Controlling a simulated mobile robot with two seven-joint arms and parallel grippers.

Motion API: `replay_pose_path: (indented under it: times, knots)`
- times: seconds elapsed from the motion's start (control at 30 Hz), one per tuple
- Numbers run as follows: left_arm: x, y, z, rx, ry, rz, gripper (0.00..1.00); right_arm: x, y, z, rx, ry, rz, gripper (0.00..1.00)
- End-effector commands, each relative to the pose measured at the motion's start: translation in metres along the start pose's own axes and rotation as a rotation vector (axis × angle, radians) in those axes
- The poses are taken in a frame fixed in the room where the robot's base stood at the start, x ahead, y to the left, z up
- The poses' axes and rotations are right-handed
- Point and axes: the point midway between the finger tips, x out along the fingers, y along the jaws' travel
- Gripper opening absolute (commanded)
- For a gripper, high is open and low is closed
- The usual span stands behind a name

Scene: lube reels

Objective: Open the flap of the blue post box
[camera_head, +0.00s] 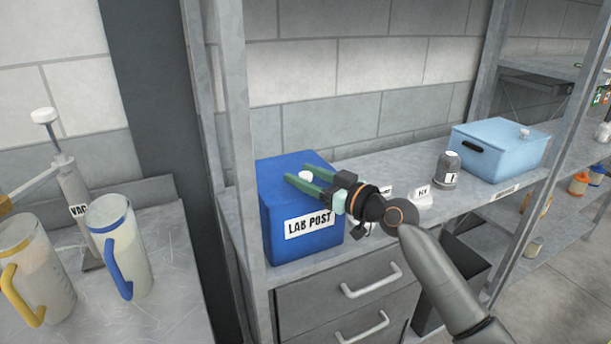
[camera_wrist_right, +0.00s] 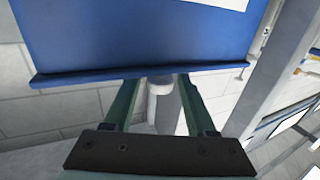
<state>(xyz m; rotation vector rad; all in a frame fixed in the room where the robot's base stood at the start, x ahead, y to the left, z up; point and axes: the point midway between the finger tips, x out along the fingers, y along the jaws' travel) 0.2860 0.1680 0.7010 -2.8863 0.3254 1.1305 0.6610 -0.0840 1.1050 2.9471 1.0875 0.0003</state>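The blue post box (camera_head: 282,232), marked LAB POST, stands on the grey shelf at the left end. My right gripper (camera_head: 296,172), with green fingers, reaches over its top from the right. The fingers are spread apart, and a white knob (camera_head: 306,176) shows between them. In the right wrist view the box's blue face (camera_wrist_right: 130,40) fills the top, ending in a lip. The open right gripper (camera_wrist_right: 162,82) has a white rounded piece (camera_wrist_right: 160,88) between its fingers. I cannot tell whether the fingers touch it. My left gripper is not in view.
A light blue bin (camera_head: 505,155) and a grey capped bottle (camera_head: 447,170) stand farther right on the shelf. A metal shelf post (camera_head: 235,130) rises just left of the box. Jugs (camera_head: 122,250) stand on the left bench. Drawers with handles (camera_head: 370,282) lie below.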

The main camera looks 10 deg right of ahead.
Motion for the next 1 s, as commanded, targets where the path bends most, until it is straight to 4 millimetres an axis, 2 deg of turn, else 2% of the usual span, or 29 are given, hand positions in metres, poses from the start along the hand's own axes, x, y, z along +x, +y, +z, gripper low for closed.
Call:
replay_pose_path:
  times: [0.07,0.47,1.0]
  knots:
    - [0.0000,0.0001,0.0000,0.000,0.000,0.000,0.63,-0.0002,0.0001,0.0002,0.000,0.000,0.000,0.47]
    - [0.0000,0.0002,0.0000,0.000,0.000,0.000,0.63,-0.0004,0.0002,0.0003,0.000,-0.001,0.000,0.02]
    - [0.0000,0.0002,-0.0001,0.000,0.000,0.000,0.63,-0.0004,0.0001,0.0005,0.000,-0.001,0.000,0.00]
